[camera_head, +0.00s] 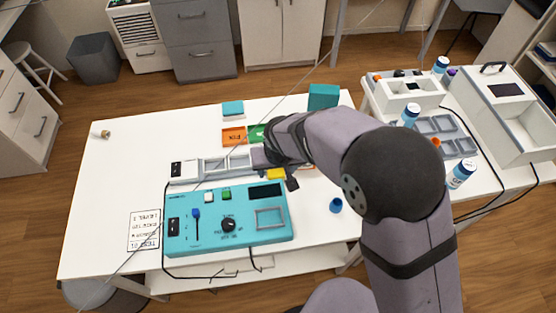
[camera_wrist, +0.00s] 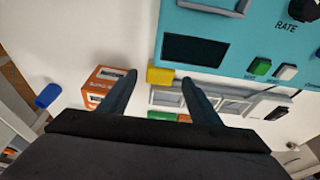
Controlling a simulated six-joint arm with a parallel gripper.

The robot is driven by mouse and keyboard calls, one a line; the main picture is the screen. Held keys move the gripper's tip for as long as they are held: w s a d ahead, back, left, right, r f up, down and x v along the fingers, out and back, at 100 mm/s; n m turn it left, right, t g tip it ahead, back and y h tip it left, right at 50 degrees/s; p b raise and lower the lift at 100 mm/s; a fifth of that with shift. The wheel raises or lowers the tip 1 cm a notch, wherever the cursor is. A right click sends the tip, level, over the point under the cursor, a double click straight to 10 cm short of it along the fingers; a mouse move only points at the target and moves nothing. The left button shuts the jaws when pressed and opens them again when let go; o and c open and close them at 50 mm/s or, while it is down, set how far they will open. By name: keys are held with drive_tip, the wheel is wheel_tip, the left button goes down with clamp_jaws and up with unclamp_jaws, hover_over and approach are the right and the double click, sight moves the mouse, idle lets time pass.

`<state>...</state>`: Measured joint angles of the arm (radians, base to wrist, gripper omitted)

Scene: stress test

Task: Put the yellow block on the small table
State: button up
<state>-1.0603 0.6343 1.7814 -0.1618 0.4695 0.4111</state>
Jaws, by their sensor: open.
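The yellow block (camera_head: 276,173) lies on the large white table, just behind the top right part of the teal control box. In the wrist view the yellow block (camera_wrist: 160,76) sits between the two dark fingertips, touching or very near the box's edge. My gripper (camera_wrist: 158,82) is open around the block's sides, with visible gaps and no clear contact. In the head view my arm partly hides the gripper and the area around the block. A smaller white table (camera_head: 484,187) stands at the right; I cannot tell for certain that it is the small table named.
The teal control box (camera_head: 182,240) has a knob, slider and buttons. A grey-white tray unit (camera_head: 185,170) lies behind it. An orange box (camera_wrist: 104,78) and a blue cup (camera_head: 336,205) are nearby. The large table's left side is mostly clear.

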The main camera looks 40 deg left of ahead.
drive_tip(key=b+v, duration=0.1)
drive_tip(key=v, duration=0.7)
drive_tip(key=shift+r, duration=0.35)
drive_tip(key=shift+d, duration=0.15)
drive_tip(key=w+d+m+h, duration=0.1)
drive_tip(key=w+d+m, duration=0.15)
drive_tip(key=d, duration=0.85)
drive_tip(key=w+d+m+h, duration=0.15)
drive_tip(key=w+d, duration=0.25)
drive_tip(key=d, duration=0.7)
drive_tip(key=s+d+f+m+g, duration=0.1)
drive_tip(key=s+d, duration=0.3)
drive_tip(key=d, duration=0.5)
drive_tip(key=s+d+f+m+g, duration=0.1)
drive_tip(key=s+d+m, duration=0.2)
drive_tip(key=d, duration=0.6)
drive_tip(key=shift+s+f+m, duration=0.3)
drive_tip(key=shift+s+m, duration=0.1)
drive_tip(key=shift+s, duration=0.15)
drive_tip(key=shift+o, duration=0.5)
drive_tip(key=shift+s+d+f, duration=0.1)
drive_tip(key=shift+s+d, duration=0.25)
drive_tip(key=shift+s, duration=0.05)
drive_tip(key=shift+w, duration=0.1)
